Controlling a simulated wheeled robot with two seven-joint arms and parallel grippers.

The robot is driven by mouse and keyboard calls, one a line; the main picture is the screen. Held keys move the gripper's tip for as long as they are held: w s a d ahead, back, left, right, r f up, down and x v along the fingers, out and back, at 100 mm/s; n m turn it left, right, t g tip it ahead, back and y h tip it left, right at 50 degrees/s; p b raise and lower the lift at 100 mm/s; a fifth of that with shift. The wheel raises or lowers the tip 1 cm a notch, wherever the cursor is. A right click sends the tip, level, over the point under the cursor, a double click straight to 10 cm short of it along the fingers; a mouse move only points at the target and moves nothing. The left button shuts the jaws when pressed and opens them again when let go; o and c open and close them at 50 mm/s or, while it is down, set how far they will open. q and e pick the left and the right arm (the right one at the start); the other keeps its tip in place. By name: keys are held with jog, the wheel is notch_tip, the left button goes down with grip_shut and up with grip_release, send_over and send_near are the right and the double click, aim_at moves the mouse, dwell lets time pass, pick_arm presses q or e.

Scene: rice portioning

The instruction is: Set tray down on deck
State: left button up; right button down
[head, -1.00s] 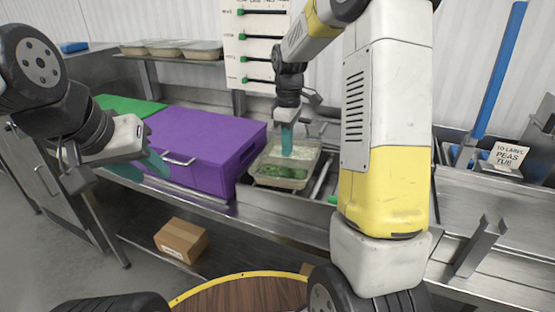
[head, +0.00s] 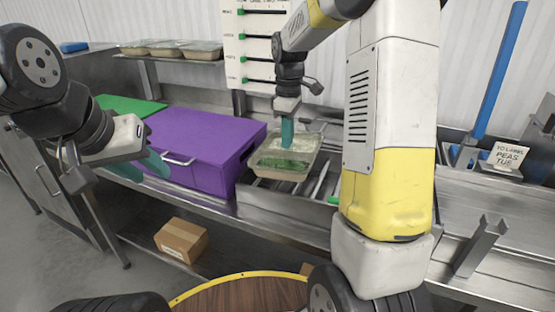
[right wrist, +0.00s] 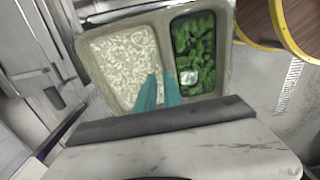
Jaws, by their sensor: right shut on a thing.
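The tray (head: 262,168) is a pale two-compartment tray, with white rice in one compartment and green vegetables in the other. In the right wrist view the tray (right wrist: 232,30) fills the upper middle, with a small pale piece on the greens. My right gripper (head: 287,138) points down, its teal fingers shut on the tray's middle divider; they also show in the right wrist view (right wrist: 158,92). The tray appears held above the steel rails (head: 320,182), right of the purple box. My left gripper (head: 142,166) is open and empty, in front of the purple box.
The purple box (head: 205,140) stands close left of the tray. A sign board with green sliders (head: 255,55) is behind. Filled trays (head: 170,48) sit on a back shelf. A labelled peas tub sign (head: 507,156) stands right. A cardboard box (head: 181,240) lies below.

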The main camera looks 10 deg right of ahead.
jog(key=shift+r, duration=0.15)
jog(key=shift+r, duration=1.4)
